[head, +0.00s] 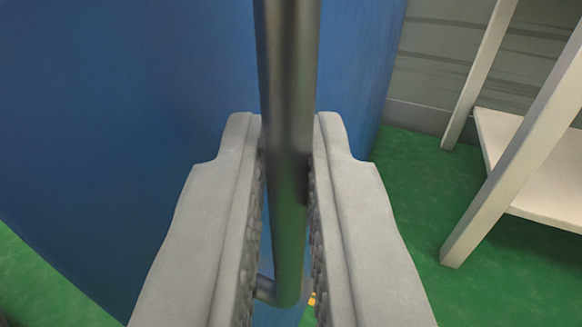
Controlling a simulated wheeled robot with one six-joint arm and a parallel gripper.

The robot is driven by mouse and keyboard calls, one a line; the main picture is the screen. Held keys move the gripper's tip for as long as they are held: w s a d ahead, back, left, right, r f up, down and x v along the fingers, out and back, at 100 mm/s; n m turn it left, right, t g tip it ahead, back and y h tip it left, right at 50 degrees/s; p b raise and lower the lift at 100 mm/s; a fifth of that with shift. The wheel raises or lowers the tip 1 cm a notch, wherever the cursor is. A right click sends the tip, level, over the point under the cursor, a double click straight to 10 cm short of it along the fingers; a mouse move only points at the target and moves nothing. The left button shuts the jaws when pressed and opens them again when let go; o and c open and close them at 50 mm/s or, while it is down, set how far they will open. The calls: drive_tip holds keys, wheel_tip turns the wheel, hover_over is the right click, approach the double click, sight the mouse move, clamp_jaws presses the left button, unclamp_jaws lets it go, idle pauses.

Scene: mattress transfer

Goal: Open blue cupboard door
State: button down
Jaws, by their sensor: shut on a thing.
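The blue cupboard door (130,130) fills the left and middle of the head view. A grey metal bar handle (289,70) runs upright in front of it, and its lower end bends toward the door near the bottom. My gripper (287,150) has one pale grey finger on each side of the handle and is shut on it. The door's lower edge shows at the lower left, above the floor. The handle's upper end is out of view, and I cannot see whether the door stands ajar.
A white shelf frame (520,150) with upright posts stands on the right. The green floor (420,190) is bare between the blue door and the shelf. A grey wall (450,60) is behind.

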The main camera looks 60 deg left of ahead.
drive_tip(key=shift+w+d, duration=0.15)
drive_tip(key=shift+w, duration=0.15)
drive_tip(key=c, duration=1.5)
unclamp_jaws()
drive_tip(key=shift+w+a, duration=0.1)
drive_tip(key=shift+a, duration=0.1)
drive_tip(key=shift+d, duration=0.2)
drive_tip(key=v, duration=1.7)
drive_tip(key=shift+d, duration=0.2)
